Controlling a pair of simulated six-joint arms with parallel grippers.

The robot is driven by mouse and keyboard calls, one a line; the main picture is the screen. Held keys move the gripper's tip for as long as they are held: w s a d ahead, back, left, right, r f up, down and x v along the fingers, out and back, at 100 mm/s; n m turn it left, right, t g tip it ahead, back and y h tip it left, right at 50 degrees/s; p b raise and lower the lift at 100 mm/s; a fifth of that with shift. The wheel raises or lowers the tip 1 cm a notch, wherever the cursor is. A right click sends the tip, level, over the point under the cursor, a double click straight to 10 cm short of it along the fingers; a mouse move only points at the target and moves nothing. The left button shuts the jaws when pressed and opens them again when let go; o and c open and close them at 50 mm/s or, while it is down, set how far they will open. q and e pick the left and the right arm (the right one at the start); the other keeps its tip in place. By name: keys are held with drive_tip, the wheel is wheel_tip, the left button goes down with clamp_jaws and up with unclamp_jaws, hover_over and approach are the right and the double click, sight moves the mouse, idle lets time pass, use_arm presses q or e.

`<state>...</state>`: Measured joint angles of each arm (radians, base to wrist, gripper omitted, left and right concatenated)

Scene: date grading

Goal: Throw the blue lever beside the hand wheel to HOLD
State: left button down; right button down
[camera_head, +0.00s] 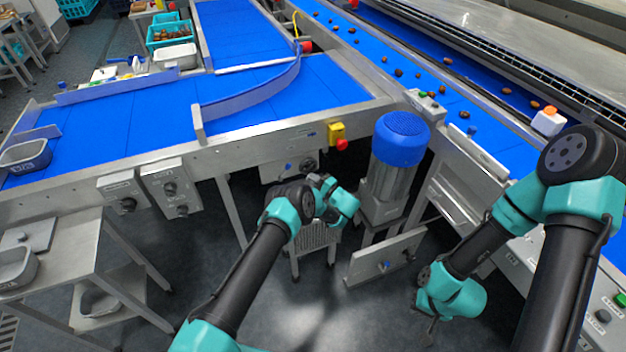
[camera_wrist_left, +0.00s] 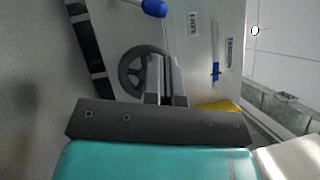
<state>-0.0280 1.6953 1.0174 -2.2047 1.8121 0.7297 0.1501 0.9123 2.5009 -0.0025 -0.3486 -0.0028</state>
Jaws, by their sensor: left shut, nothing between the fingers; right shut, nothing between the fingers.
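In the left wrist view a dark spoked hand wheel (camera_wrist_left: 130,72) sits on a grey panel, partly behind my left gripper's fingers (camera_wrist_left: 166,78), which are shut and empty. A blue-ended lever (camera_wrist_left: 152,7) shows at the top edge, partly cut off. A thinner blue handle (camera_wrist_left: 216,70) stands upright right of the fingers, beside small labels too blurred to read. I cannot tell contact. In the head view, a small panel under the conveyor has a blue handle (camera_head: 288,167) and a dark round part (camera_head: 308,165). My right gripper (camera_head: 431,328) is shut and empty, low at right.
A blue-capped motor (camera_head: 401,140) stands right of my left arm. The conveyor frame with a red-and-yellow stop button (camera_head: 338,137) runs above. Open floor (camera_head: 305,325) lies in front.

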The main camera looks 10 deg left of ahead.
sight(286, 170)
use_arm(q)
drive_tip(key=x, duration=0.7)
drive_tip(key=shift+a, duration=0.3)
drive_tip(key=shift+w+d+r, duration=0.1)
drive_tip(key=shift+w+r, duration=0.05)
